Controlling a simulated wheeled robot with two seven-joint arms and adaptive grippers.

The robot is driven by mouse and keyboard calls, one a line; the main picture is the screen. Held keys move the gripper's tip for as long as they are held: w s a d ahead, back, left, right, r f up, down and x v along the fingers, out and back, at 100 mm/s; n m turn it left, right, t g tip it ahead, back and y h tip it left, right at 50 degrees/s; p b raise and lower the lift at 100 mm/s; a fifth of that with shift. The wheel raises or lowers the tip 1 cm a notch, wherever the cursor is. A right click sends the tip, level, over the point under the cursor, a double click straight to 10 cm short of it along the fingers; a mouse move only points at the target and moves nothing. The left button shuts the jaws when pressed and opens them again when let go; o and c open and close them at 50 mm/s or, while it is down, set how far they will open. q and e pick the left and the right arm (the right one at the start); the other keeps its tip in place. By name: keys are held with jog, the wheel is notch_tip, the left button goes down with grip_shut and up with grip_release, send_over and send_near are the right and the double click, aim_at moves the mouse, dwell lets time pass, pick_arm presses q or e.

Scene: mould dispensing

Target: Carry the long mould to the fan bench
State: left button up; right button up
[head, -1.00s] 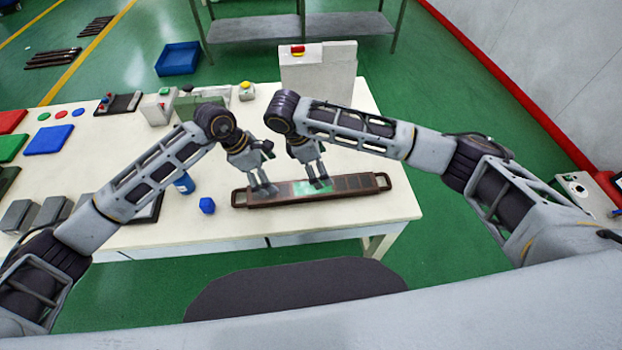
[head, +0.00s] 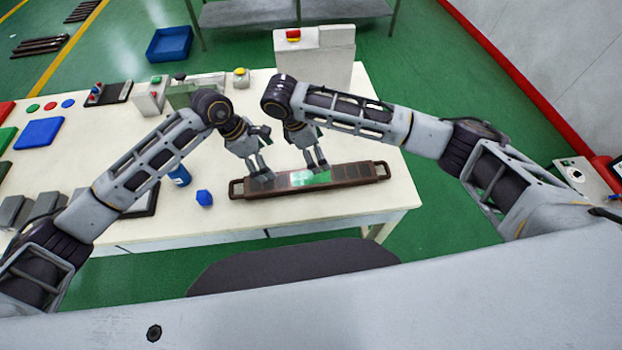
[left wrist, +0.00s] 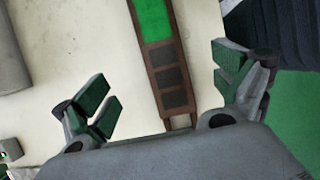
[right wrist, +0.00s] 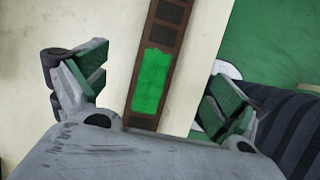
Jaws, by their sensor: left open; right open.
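The long mould (head: 345,174) is a narrow dark brown tray with a loop handle at each end and a bright green patch in its middle. It lies near the front edge of the white table. My left gripper (head: 262,176) is open above its left part, and my right gripper (head: 315,167) is open above its middle. In the left wrist view the mould (left wrist: 172,75) runs between the spread fingers, apart from both. In the right wrist view the mould (right wrist: 170,37) also passes between open fingers. I cannot pick out the fan bench for sure.
A white box with a red button (head: 314,55) stands at the table's back. A grey shelf (head: 345,10) is beyond. The table right of the mould's far side is clear.

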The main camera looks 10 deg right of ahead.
aim_at(333, 174)
pick_arm(q)
jog(key=shift+x, duration=6.55)
pick_arm(e)
jog(key=shift+x, duration=6.65)
pick_arm(q)
jog(key=shift+s+d, duration=0.1)
pick_arm(e)
jog(key=shift+d+r, duration=0.1)
pick_arm(q)
jog(key=shift+r, duration=0.1)
jog(key=c, duration=2)
pick_arm(e)
jog(key=c, duration=2)
